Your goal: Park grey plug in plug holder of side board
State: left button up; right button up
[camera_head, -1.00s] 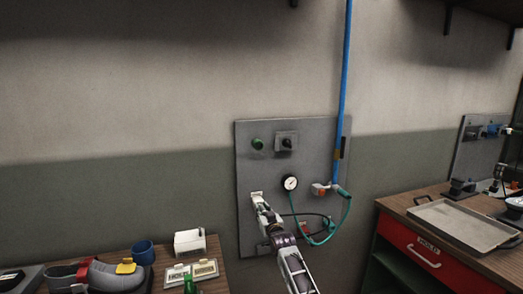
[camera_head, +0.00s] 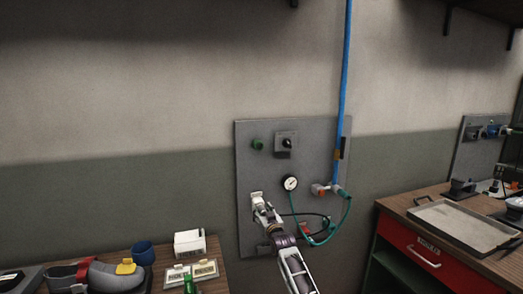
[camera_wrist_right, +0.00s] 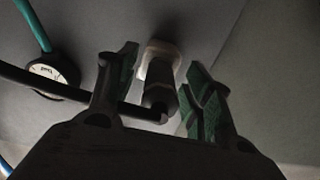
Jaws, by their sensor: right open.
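The grey panel (camera_head: 312,152) hangs on the wall ahead. In the wrist view a dark grey plug (camera_wrist_right: 158,96) sits at a pale socket (camera_wrist_right: 159,60) on the panel, with a black cable (camera_wrist_right: 60,92) running left from it. The pale socket also shows in the head view (camera_head: 257,196). My right gripper (camera_wrist_right: 160,72) is open, with one finger on each side of the plug and gaps showing between. In the head view my right gripper (camera_head: 260,206) hides the plug. I cannot tell which fitting is the plug holder. My left gripper is out of view.
The panel carries a gauge (camera_head: 290,183), a green button (camera_head: 257,144), a black knob (camera_head: 287,143) and a teal hose (camera_head: 293,220) looping low right. A blue pipe (camera_head: 343,80) runs down it. Benches stand left (camera_head: 212,244) and right (camera_head: 400,203).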

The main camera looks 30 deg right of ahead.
jog(key=v, duration=1.1)
jog(key=shift+s, duration=0.25)
jog(key=shift+a+r, duration=0.1)
jog(key=shift+a, duration=0.05)
dwell(0.7)
